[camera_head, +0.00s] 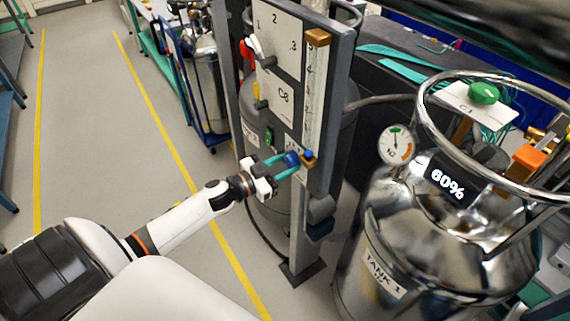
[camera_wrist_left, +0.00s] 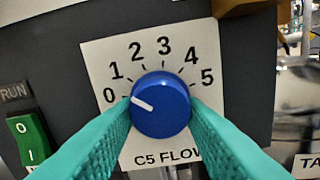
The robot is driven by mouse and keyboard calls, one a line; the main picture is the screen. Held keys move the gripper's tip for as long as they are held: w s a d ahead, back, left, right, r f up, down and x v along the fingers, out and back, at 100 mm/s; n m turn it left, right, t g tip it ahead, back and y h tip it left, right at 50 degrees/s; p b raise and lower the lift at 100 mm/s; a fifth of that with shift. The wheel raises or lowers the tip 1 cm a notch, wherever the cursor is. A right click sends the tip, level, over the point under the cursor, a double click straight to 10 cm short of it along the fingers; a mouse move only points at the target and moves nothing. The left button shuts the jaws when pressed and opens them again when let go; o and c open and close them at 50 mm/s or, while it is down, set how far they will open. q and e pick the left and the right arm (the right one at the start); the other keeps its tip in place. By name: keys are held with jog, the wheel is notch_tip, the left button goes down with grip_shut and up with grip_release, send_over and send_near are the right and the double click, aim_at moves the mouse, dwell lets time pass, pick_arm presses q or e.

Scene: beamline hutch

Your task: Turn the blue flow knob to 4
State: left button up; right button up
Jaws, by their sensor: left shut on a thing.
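The blue flow knob (camera_wrist_left: 165,112) sits on a white plate (camera_wrist_left: 97,60) marked C5 FLOW, with a scale from 0 to 5. Its white pointer line aims left and slightly up, at about the 0. My left gripper (camera_wrist_left: 160,120) has its teal fingers on both sides of the knob, shut on it. In the head view the left gripper (camera_head: 283,163) reaches the lower part of the upright panel (camera_head: 285,105), and the blue knob (camera_head: 291,158) shows between its fingers. My right gripper is not in view.
A green rocker switch (camera_wrist_left: 32,140) marked RUN sits left of the knob. Above on the panel are a lever (camera_head: 266,58), a C8 control (camera_head: 262,104) and a clear flow tube (camera_head: 313,88). A steel tank (camera_head: 400,235) with a 60% display stands close on the right.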

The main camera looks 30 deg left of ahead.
pick_arm(q)
jog(key=m, duration=0.4)
jog(key=shift+a+m, duration=0.1)
jog(key=shift+m, duration=0.2)
jog(key=m+b, duration=0.1)
jog(key=m, duration=0.3)
jog(key=shift+m, duration=0.3)
jog(key=m+b, duration=0.1)
jog(key=m, duration=0.3)
jog(key=shift+a+r+m, duration=0.1)
jog(key=shift+m, duration=0.2)
jog(key=m+b, duration=0.2)
jog(key=m, duration=0.2)
jog(key=shift+r+m, duration=0.1)
jog(key=shift+m, duration=0.3)
jog(key=o, duration=1)
jog(key=shift+r, duration=0.1)
